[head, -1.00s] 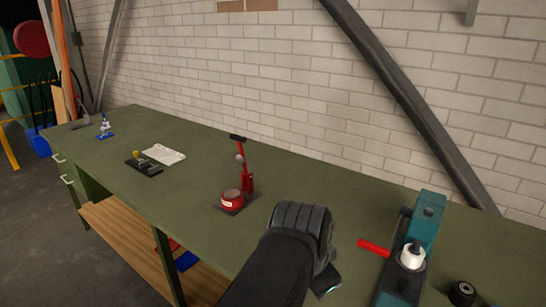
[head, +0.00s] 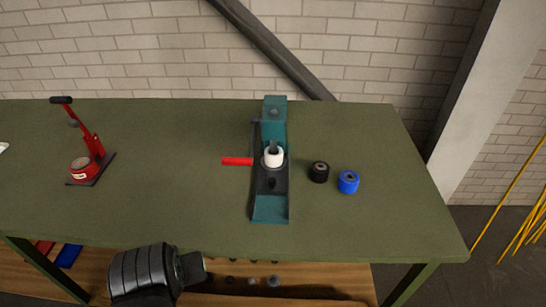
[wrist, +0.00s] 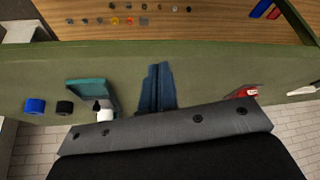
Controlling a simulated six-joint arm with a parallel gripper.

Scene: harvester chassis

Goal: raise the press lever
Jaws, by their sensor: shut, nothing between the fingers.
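A teal press (head: 274,108) stands on the green workbench, near the middle of the head view. Its red lever (head: 237,161) sticks out level to the left. A white cylinder (head: 273,157) sits in the press. The teal press also shows at the left of the wrist view (wrist: 92,86). A red press-like device (head: 90,146) with a black-tipped arm stands at the bench's left. My gripper (head: 191,268) is low in front of the bench, apart from both devices. Its dark blue fingers (wrist: 157,88) are together and empty in the wrist view. The red lever is not clear in the wrist view.
A black roller (head: 319,171) and a blue roller (head: 348,182) stand right of the teal press. The workbench (head: 190,195) is bare between the two devices. Its front edge lies beyond my gripper. A lower wooden shelf (head: 330,278) holds several small parts.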

